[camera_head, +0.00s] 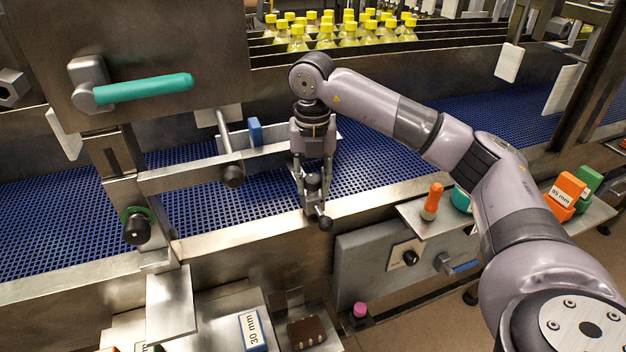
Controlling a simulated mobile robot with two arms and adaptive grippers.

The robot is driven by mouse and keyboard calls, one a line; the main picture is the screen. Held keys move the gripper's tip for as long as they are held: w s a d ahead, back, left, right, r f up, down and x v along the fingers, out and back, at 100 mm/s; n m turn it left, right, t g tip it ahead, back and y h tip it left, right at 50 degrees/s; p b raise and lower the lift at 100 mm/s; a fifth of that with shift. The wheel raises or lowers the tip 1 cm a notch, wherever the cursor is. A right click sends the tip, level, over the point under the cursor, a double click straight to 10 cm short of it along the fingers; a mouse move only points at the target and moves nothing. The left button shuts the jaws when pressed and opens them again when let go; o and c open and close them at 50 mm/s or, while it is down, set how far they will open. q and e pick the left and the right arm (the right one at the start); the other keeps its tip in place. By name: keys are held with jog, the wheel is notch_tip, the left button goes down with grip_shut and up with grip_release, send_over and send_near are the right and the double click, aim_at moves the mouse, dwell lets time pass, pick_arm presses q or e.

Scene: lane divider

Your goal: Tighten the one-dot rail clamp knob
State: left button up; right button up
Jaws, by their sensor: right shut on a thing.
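My right gripper (312,188) reaches down from above at the near edge of the blue conveyor. It is shut on a small dark clamp knob (313,181), partly hidden between its fingers. A black ball end (325,223) shows just below the fingertips. Another black knob (232,176) is on the rail bracket to the left. A larger black knob with a green ring (135,228) is on the post farther left. I cannot make out dot marks on any knob. My left gripper is not in view.
The blue conveyor belt (380,165) runs across behind. A steel panel with a teal handle (145,88) hangs at upper left. Yellow-capped bottles (325,35) stand at the back.

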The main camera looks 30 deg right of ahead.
aim_at(313, 178)
jog(key=shift+w+r+m, duration=0.1)
jog(key=shift+r+m, duration=0.1)
jog(key=shift+m, duration=0.7)
jog(key=o, duration=0.7)
jog(key=shift+d, duration=0.1)
jog(key=o, duration=0.5)
jog(key=shift+f, duration=0.1)
notch_tip(313, 178, up, 12)
